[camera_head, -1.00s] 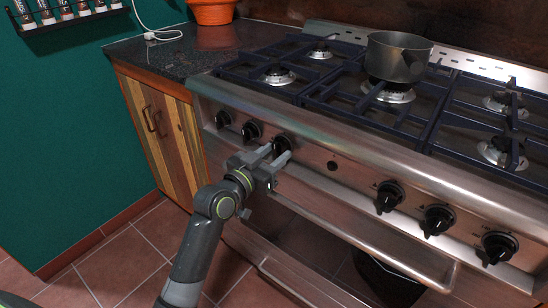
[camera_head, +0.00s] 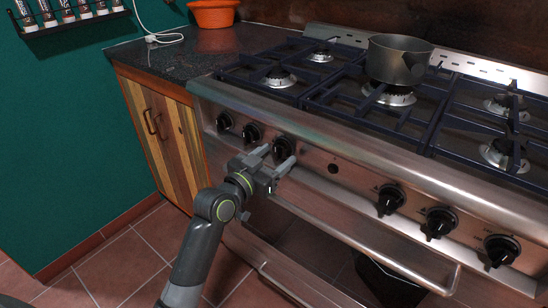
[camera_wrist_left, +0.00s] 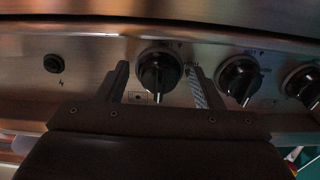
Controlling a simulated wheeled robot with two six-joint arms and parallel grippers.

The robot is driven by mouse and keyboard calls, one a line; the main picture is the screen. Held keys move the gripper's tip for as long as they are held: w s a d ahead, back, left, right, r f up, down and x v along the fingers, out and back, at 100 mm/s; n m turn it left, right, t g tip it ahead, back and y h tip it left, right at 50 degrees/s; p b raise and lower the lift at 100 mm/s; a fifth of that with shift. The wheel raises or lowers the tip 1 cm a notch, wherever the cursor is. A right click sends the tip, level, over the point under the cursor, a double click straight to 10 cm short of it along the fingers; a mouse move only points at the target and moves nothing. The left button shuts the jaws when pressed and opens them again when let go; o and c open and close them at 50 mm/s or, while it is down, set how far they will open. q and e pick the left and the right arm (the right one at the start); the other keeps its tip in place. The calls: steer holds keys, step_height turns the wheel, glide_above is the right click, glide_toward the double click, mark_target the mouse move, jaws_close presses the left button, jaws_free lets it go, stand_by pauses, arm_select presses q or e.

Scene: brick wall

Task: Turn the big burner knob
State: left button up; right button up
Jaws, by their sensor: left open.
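The black knob in front of my left gripper (camera_head: 281,153) is the third from the left on the stove's steel front panel (camera_head: 308,157). This knob (camera_head: 285,145) shows in the wrist view (camera_wrist_left: 159,70) between my two open fingers, with its grip bar pointing roughly down. The fingers stand apart on either side of it, with a gap on each side. I cannot read which burner it serves. My right gripper is not in view.
Two knobs (camera_head: 252,132) sit left of it and several (camera_head: 389,199) to the right. A round black button (camera_head: 333,168) is nearby. A long oven handle (camera_head: 365,243) runs below. A grey pot (camera_head: 398,60) stands on the middle burner.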

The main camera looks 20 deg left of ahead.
arm_select(q)
steer(key=v, duration=1.7)
steer(key=shift+s+p, duration=0.2)
steer(key=shift+p, duration=0.25)
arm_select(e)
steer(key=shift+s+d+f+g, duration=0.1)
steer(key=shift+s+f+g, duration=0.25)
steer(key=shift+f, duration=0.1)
arm_select(q)
steer(key=shift+a, duration=0.1)
